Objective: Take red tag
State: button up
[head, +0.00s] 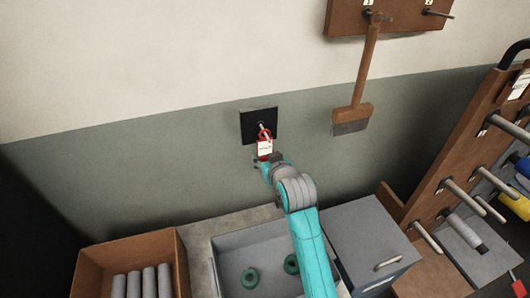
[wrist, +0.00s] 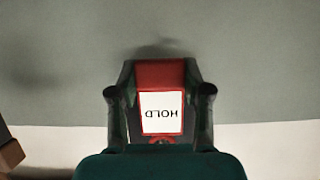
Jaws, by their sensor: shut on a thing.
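The red tag (head: 264,148) has a white label and a red loop at its top. In the head view it is upright in front of the wall, below a peg on a black plate (head: 250,120). Its loop overlaps the peg's end; I cannot tell whether it is around it. My gripper (head: 268,162) is at the tag's lower end. In the wrist view the red tag (wrist: 160,75) shows upside down, reading HOLD, between the two fingers of my gripper (wrist: 158,92), which is shut on it.
A brush (head: 353,115) hangs from a wooden rack at the upper right. Below stand a brown box (head: 88,270) with grey rolls, a grey bin (head: 225,252) with green rings and a grey cabinet (head: 365,235). A wooden peg rack (head: 440,180) stands at the right.

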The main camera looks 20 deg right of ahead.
jog(key=shift+s+r, duration=0.2)
jog(key=shift+s, duration=0.25)
jog(key=s, duration=0.5)
jog(key=shift+s+r, duration=0.35)
